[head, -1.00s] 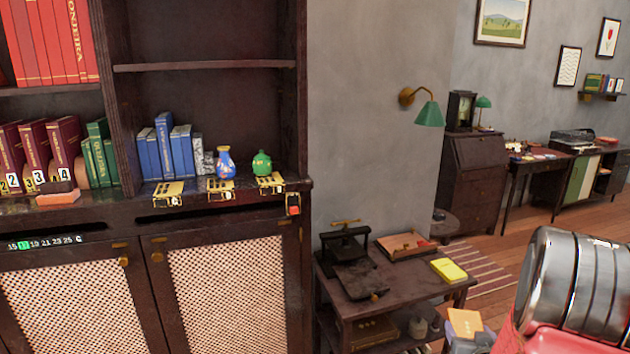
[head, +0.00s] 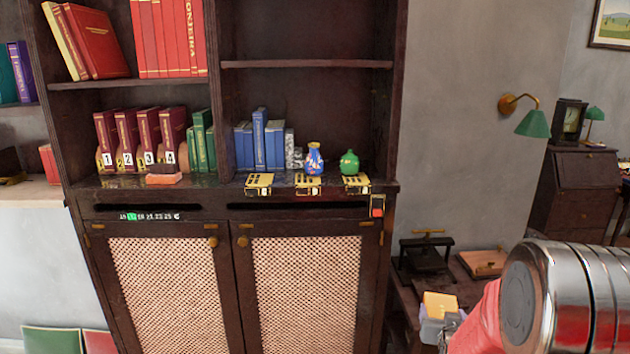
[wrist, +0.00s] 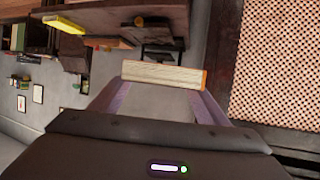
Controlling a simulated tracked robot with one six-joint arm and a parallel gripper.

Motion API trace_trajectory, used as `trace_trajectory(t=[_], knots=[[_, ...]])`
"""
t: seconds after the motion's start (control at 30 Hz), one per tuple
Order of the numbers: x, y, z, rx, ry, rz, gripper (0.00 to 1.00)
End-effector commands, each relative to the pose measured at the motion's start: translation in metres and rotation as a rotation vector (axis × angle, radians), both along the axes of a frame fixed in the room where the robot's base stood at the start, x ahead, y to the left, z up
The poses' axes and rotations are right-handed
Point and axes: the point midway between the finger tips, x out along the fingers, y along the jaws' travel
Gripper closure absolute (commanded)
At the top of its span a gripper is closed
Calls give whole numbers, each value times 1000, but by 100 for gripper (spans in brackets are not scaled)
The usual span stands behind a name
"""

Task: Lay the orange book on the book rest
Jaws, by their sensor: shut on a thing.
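The orange book (head: 440,304) is held in my gripper (head: 438,322) at the lower right of the head view, in front of the low table. In the wrist view the book (wrist: 163,76) lies across between the two fingertips of my gripper (wrist: 163,88), its pale page edge facing the camera and a thin orange cover at its right end. My gripper is shut on it. I cannot pick out the book rest for certain. A flat wooden piece with a raised edge (head: 484,263) lies on the low table, partly cut off by my arm.
The dark cabinet (head: 230,222) holds several books, a blue vase (head: 314,158) and a green vase (head: 349,162). The low table (head: 408,299) with a black press (head: 425,256) stands right of it. A green wall lamp (head: 533,123) hangs above. A yellow block (wrist: 65,22) shows in the wrist view.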

Motion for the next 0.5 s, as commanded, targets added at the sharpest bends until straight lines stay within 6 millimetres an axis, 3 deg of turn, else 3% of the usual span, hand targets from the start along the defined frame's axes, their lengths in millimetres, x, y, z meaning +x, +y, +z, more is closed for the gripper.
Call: trace_trajectory(t=[0.03, 0.3, 0.5], knots=[[7, 19, 3, 0, -1, 28, 57], [27, 114, 11, 0, 0, 175, 57], [30, 167, 13, 1, 0, 258, 57]])
